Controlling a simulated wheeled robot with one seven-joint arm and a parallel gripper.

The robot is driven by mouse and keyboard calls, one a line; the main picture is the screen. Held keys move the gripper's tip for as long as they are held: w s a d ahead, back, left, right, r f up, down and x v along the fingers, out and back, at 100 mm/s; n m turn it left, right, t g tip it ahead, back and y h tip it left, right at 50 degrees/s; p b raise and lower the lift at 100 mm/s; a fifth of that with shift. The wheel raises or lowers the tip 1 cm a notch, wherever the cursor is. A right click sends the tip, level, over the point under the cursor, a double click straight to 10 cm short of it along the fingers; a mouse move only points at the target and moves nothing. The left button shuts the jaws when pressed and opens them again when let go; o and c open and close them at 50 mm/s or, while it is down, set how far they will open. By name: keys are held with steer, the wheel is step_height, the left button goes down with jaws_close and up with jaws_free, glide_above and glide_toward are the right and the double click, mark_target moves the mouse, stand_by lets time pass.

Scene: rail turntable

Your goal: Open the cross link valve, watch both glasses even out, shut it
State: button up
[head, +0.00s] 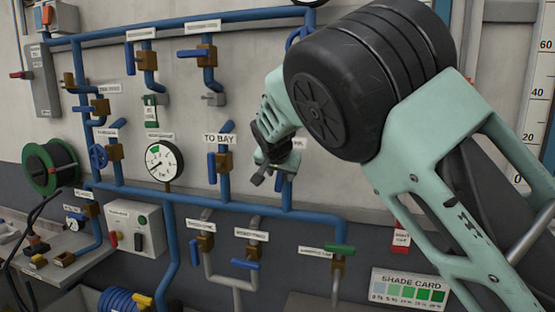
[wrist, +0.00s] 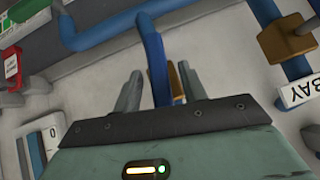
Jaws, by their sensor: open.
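A blue valve lever (wrist: 155,55) stands between the two spread fingers of my gripper (wrist: 160,92) in the wrist view; I cannot tell whether either finger touches it. A brown valve body (wrist: 178,78) shows partly behind it. In the head view my gripper (head: 268,180) is at the blue pipework, over a valve whose label (head: 299,143) is mostly hidden by my arm. That it is the cross link valve cannot be read. A white scale (head: 541,90) marked 0 to 60 stands at the right edge. A scale end marked 0 (wrist: 42,142) shows in the wrist view; liquid levels cannot be read.
The TO BAY valve (head: 222,160) is close left of my gripper. A pressure gauge (head: 164,161) and several more blue-handled valves are on the wall.

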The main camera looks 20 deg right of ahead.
steer(key=b+v, duration=0.6)
steer(key=v, duration=0.9)
steer(key=shift+s+r+b, duration=0.2)
steer(key=shift+r+b, duration=0.05)
steer(key=shift+b, duration=0.05)
steer(key=s+a+f+n+g+y+b, duration=0.15)
steer(key=s+f, duration=0.25)
steer(key=f, duration=0.4)
steer(key=s+f+n+g+y+b, duration=0.1)
steer(key=s+f+n+g+b, duration=0.15)
steer(key=f, duration=0.45)
steer(key=s+a+f+n+g+y+b, duration=0.1)
steer(key=s+f+b, duration=0.1)
steer(key=s+f, duration=0.45)
steer(key=s+f+n+g+b, duration=0.1)
steer(key=s+f+n+b, duration=0.2)
steer(key=s+f, duration=0.6)
steer(key=s+f+n+g+b, duration=0.2)
steer(key=s+f+n, duration=0.5)
steer(key=s, duration=0.9)
step_height(320, 180, down, 4)
steer(key=shift+s+r+g+b, duration=0.15)
steer(key=shift+s+g+b, duration=0.15)
steer(key=shift+b, duration=0.45)
steer(key=shift+y, duration=0.25)
steer(key=shift+c, duration=0.6)
steer(key=shift+w+d, duration=0.1)
